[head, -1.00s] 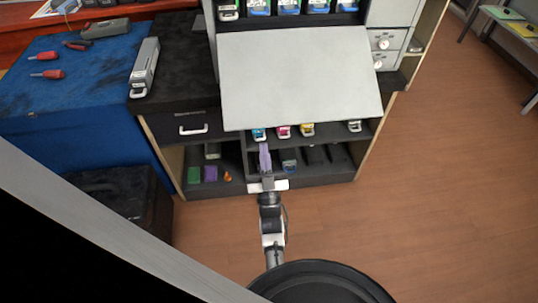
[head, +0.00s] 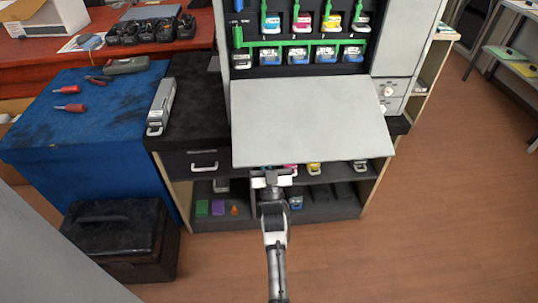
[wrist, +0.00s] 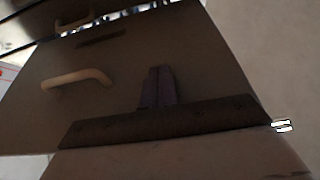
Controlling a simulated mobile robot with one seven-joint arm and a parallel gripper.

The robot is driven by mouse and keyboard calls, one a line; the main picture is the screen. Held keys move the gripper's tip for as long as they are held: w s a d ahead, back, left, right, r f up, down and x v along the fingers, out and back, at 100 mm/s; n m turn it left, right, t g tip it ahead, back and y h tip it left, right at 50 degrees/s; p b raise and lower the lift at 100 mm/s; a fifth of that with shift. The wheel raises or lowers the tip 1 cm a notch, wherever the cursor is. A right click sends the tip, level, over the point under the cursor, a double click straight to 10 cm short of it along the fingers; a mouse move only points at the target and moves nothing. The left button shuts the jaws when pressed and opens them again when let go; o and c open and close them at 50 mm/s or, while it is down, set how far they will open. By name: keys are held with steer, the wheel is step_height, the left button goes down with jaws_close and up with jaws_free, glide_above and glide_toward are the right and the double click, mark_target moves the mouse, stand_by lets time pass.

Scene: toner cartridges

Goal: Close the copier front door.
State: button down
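The copier front door (head: 312,122) is a plain light grey panel, hanging open and sloping out from the copier below its toner slots. My gripper (head: 271,173) is at the door's lower front edge, left of its middle; its fingers are mostly hidden there in the head view. In the wrist view the two purple fingers (wrist: 157,88) lie side by side with no clear gap and nothing between them. They point at a dim panel with a pale handle (wrist: 76,78); I cannot tell whether they touch it.
Coloured cartridges (head: 312,55) with green levers fill the copier slots. A shelf cabinet (head: 290,222) stands below the door. A black counter (head: 195,110) and a blue bench (head: 75,120) are at left, with a black case (head: 115,225) on the floor. The floor (head: 450,190) at right is clear.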

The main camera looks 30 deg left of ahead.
mark_target(269, 141)
step_height(269, 141, up, 3)
steer(key=shift+s+r+p, duration=0.1)
steer(key=shift+r+p, duration=0.05)
steer(key=shift+p, duration=0.15)
steer(key=shift+r, duration=0.2)
steer(key=r+p, duration=0.1)
steer(key=r, duration=0.1)
steer(key=s+r+p, duration=0.1)
steer(key=p, duration=0.1)
steer(key=d+r+p, duration=0.1)
steer(key=r, duration=0.1)
steer(key=shift+s+r, duration=0.15)
steer(key=shift+r, duration=0.15)
steer(key=shift+f, duration=0.1)
